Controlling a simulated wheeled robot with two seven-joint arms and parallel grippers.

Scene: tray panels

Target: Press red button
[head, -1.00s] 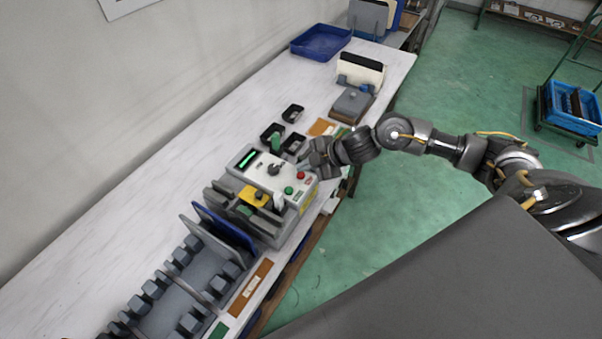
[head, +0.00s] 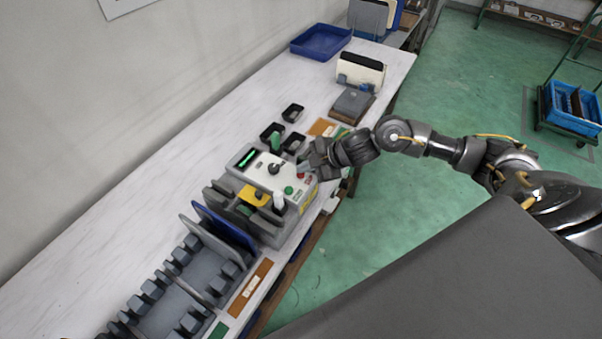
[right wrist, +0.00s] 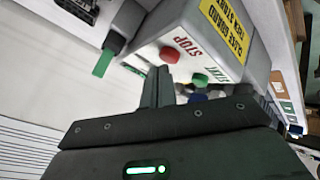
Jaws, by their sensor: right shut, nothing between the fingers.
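The red button (right wrist: 169,55) sits beside the word STOP on the pale face of a control box (head: 262,168). In the head view the red button (head: 299,177) is partly covered by my right gripper (head: 305,167). A green button (right wrist: 199,79) marked START is beside it; it also shows in the head view (head: 288,190). In the right wrist view my right gripper (right wrist: 160,71) is shut and empty, its tips right by the red button. I cannot tell whether they touch it. My left gripper is not in view.
The box stands on a long white table (head: 180,160) against a wall. A black lever knob (head: 274,169) and a yellow part (head: 254,195) are near the buttons. Small black bins (head: 293,113) stand behind. A slotted grey rack (head: 205,270) is in front.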

